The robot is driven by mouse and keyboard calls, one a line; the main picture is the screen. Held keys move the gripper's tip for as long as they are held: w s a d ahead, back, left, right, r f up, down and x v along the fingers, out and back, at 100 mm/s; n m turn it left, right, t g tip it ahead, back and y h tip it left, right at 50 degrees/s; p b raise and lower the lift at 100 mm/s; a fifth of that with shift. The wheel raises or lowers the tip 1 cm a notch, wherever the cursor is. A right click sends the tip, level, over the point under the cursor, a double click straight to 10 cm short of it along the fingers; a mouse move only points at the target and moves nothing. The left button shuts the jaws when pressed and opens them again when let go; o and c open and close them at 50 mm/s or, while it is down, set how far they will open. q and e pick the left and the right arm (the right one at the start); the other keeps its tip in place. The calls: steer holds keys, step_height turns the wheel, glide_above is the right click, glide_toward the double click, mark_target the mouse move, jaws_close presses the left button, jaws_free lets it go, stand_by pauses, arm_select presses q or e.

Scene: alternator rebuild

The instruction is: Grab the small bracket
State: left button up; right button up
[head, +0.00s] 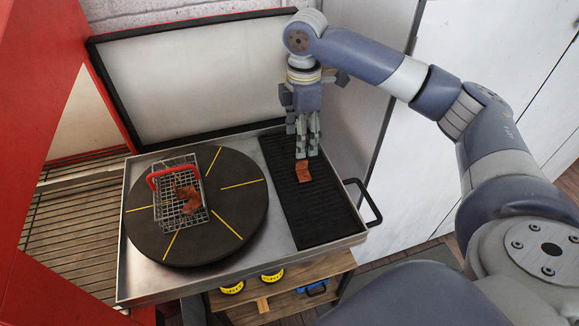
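A small rusty-brown bracket (303,172) lies on the black ribbed mat (325,215) on the right side of the metal tray. My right gripper (307,154) points straight down at the far edge of the bracket, its fingertips very close to it or touching it. The fingers partly overlap in this view, so I cannot tell how far apart they are or whether the bracket's edge is between them. My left gripper is not in view.
A wire basket (163,214) with red handles holds rusty parts (188,198). It stands on a round black turntable (240,208) with yellow lines. A raised lid (190,80) stands behind the tray (140,278). Yellow-black cans (272,275) sit on the wooden shelf below.

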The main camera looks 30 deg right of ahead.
glide_above(304, 174)
step_height(304, 174, down, 5)
steer(key=shift+w+a+r+p, duration=0.1)
steer(key=shift+p, duration=0.35)
steer(key=shift+f, duration=0.35)
step_height(304, 174, down, 4)
steer(key=shift+f+p, duration=0.1)
steer(key=shift+p, duration=0.7)
steer(key=shift+f, duration=0.25)
steer(key=shift+c, duration=1.3)
steer(key=c, duration=0.9)
jaws_close()
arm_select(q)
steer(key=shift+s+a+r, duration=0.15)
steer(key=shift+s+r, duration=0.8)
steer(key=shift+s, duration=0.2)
